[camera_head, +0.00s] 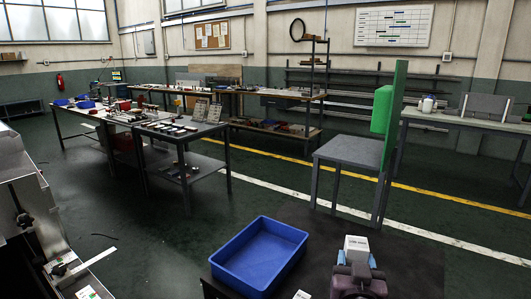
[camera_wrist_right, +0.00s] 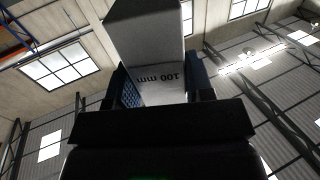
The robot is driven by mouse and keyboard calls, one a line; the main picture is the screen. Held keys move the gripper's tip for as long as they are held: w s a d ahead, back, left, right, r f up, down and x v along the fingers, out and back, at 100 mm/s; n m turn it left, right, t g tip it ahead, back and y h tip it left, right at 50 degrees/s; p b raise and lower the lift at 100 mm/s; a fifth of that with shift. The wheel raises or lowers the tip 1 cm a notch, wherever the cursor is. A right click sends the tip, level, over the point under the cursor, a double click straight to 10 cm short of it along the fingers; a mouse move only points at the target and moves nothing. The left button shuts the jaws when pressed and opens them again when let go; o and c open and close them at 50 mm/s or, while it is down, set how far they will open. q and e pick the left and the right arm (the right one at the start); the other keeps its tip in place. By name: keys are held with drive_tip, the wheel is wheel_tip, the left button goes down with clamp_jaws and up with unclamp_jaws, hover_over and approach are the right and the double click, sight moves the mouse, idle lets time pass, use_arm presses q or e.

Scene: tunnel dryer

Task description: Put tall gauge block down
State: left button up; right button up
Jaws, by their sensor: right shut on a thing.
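The tall gauge block (camera_head: 356,247) is a pale block with small dark print on it. It is held upright in my right gripper (camera_head: 356,262), above or at the dark table (camera_head: 415,242) at the bottom of the head view. Whether its base touches the table is hidden behind the gripper. In the right wrist view the block (camera_wrist_right: 146,35) stands between the two fingers (camera_wrist_right: 165,92), and its face reads "100 mm". My left gripper does not show in the head view.
A blue open bin (camera_head: 262,258) stands on the dark table left of the block and looks empty. A small white label (camera_head: 302,295) lies near the front. The table right of the gripper is bare. A grey table with a green panel (camera_head: 384,110) stands behind.

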use_arm(q)
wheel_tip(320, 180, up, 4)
drive_tip(key=p, duration=0.4)
use_arm(e)
drive_tip(key=s+d+f+n+y, duration=0.1)
drive_tip(key=s+d+n+y, duration=0.2)
drive_tip(key=s, duration=0.9)
drive_tip(key=w+a+m+h+b, duration=0.1)
drive_tip(key=w, duration=0.3)
drive_tip(key=w+a+m+h+b, duration=0.1)
drive_tip(key=w+h+b, duration=0.1)
drive_tip(key=w, duration=0.3)
drive_tip(key=w+a+m+h+b, duration=0.1)
drive_tip(key=w+m+b, duration=0.1)
drive_tip(key=w, duration=0.3)
drive_tip(key=shift+w+f+g+h, duration=0.15)
drive_tip(key=shift+f+g+h, duration=0.15)
use_arm(q)
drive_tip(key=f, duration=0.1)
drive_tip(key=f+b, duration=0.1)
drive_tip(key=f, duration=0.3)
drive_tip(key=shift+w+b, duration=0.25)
drive_tip(key=shift+b, duration=0.15)
use_arm(e)
drive_tip(key=w+f+m+g+h, duration=0.2)
drive_tip(key=w+f+m+h, duration=0.1)
drive_tip(key=f, duration=0.7)
drive_tip(key=shift+w+d+f+h, duration=0.2)
drive_tip(key=shift+w+d+h, duration=0.25)
drive_tip(key=shift+w+h, duration=0.65)
